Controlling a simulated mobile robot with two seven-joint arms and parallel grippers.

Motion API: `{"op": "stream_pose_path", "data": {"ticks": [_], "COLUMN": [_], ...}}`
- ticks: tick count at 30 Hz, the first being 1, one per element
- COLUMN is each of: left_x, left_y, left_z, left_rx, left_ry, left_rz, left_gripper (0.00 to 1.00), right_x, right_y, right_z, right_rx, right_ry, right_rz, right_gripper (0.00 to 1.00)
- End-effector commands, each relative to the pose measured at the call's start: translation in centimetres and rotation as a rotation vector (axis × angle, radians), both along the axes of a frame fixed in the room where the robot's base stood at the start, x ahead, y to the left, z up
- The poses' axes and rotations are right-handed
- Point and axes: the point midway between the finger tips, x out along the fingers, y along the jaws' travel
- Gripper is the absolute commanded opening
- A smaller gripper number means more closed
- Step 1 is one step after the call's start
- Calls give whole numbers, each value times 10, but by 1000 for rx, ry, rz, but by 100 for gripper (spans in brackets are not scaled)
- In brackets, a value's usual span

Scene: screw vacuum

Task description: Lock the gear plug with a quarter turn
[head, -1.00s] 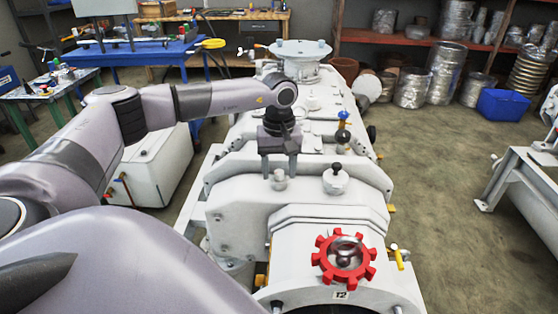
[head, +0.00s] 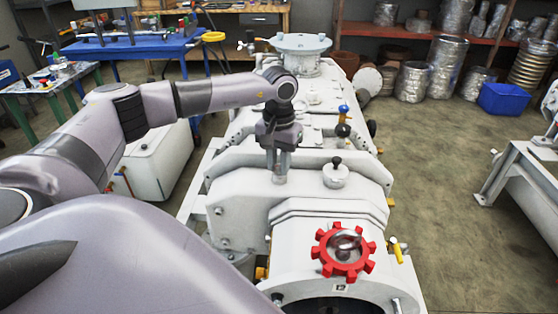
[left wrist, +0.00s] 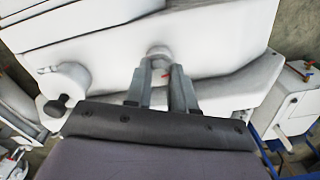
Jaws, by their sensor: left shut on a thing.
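A small pale grey plug (head: 279,178) stands upright on top of the white machine housing, left of a round cap with a black knob (head: 336,172). I take this small plug to be the gear plug. My left gripper (head: 279,170) points down over it and is shut on it, with a finger on each side. In the left wrist view the plug (left wrist: 158,52) shows between the fingertips, and its lower part is partly hidden. Whether it is locked cannot be seen. My right gripper is in neither view.
A red gear-shaped ring (head: 343,250) sits on the machine's near end. A blue-topped fitting (head: 344,112) stands farther back on the right. A white box (head: 150,160) is left of the machine.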

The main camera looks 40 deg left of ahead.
Motion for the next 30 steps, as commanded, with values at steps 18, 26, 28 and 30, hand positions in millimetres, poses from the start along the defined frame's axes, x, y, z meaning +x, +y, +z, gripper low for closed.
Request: {"op": "stream_pose_path", "data": {"ticks": [18,26,28,30], "left_x": [0,1,1,1], "left_y": [-2,-1,-1,-2], "left_z": [-1,8,18,30], "left_rx": [-2,-2,-2,-3], "left_ry": [-1,-2,-4,-5], "left_rz": [-106,-104,-105,-105], "left_gripper": [54,54,54,54], "right_x": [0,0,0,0], "right_y": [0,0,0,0], "right_z": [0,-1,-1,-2], "right_rx": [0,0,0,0], "right_ry": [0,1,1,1], "right_rz": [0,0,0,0], "right_gripper": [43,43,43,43]}}
